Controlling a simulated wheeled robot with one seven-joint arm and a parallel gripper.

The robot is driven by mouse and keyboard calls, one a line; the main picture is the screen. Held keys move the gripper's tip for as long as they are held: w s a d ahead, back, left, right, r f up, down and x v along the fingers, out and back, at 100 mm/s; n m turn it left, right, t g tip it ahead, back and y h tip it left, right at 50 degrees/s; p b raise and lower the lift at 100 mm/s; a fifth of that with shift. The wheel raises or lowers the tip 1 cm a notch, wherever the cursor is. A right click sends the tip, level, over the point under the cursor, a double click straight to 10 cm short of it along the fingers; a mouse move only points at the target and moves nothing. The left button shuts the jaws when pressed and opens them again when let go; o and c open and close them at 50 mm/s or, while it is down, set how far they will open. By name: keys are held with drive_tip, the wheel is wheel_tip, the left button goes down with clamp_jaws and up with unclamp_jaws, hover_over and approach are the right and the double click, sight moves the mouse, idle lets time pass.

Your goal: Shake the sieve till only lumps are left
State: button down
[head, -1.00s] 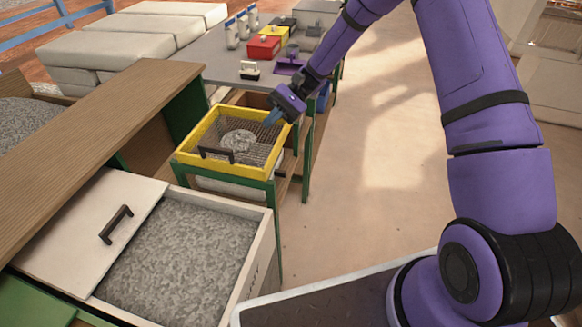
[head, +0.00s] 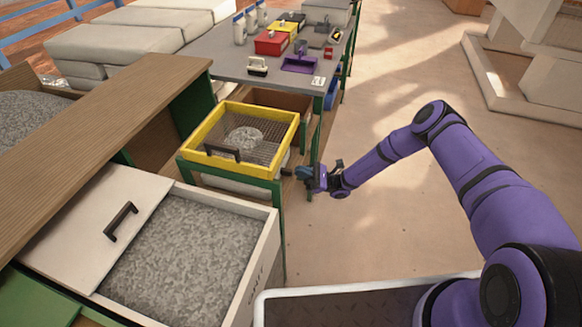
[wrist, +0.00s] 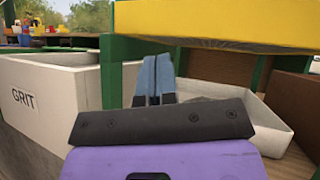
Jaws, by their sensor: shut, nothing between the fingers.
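The yellow-framed sieve (head: 283,116) sits on a green stand, with a dark handle at its near side. A round patch of grey material (head: 244,139) lies on its mesh; I cannot tell lumps from finer stuff. My gripper (head: 297,172) is shut and empty, low beside the stand's right side and apart from the sieve. In the wrist view my gripper's blue fingers (wrist: 153,79) are together, below the yellow sieve frame (wrist: 225,20). A white tray (wrist: 258,122) shows under the sieve, partly hidden by my gripper.
A bin marked GRIT (wrist: 35,100) stands at the left in the wrist view. In the head view the open bin of grey grit (head: 180,245) stands nearest. A grey table (head: 225,62) with colored boxes stands behind. Floor to the right is clear.

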wheel_tip(320, 180, down, 9)
drive_tip(key=s+d+m+t, duration=0.1)
drive_tip(key=s+m+t, duration=0.1)
drive_tip(key=m+t, duration=0.75)
drive_tip(key=shift+n+t, duration=0.65)
drive_tip(key=shift+t, duration=0.3)
drive_tip(key=x, duration=1)
drive_tip(key=shift+s, duration=0.1)
drive_tip(key=shift+d+r, duration=0.1)
drive_tip(key=shift+r, duration=1.85)
wheel_tip(320, 180, up, 8)
drive_tip(key=m+t+h, duration=0.3)
drive_tip(key=m+t, duration=0.2)
drive_tip(key=m, duration=0.1)
drive_tip(key=shift+f, duration=0.3)
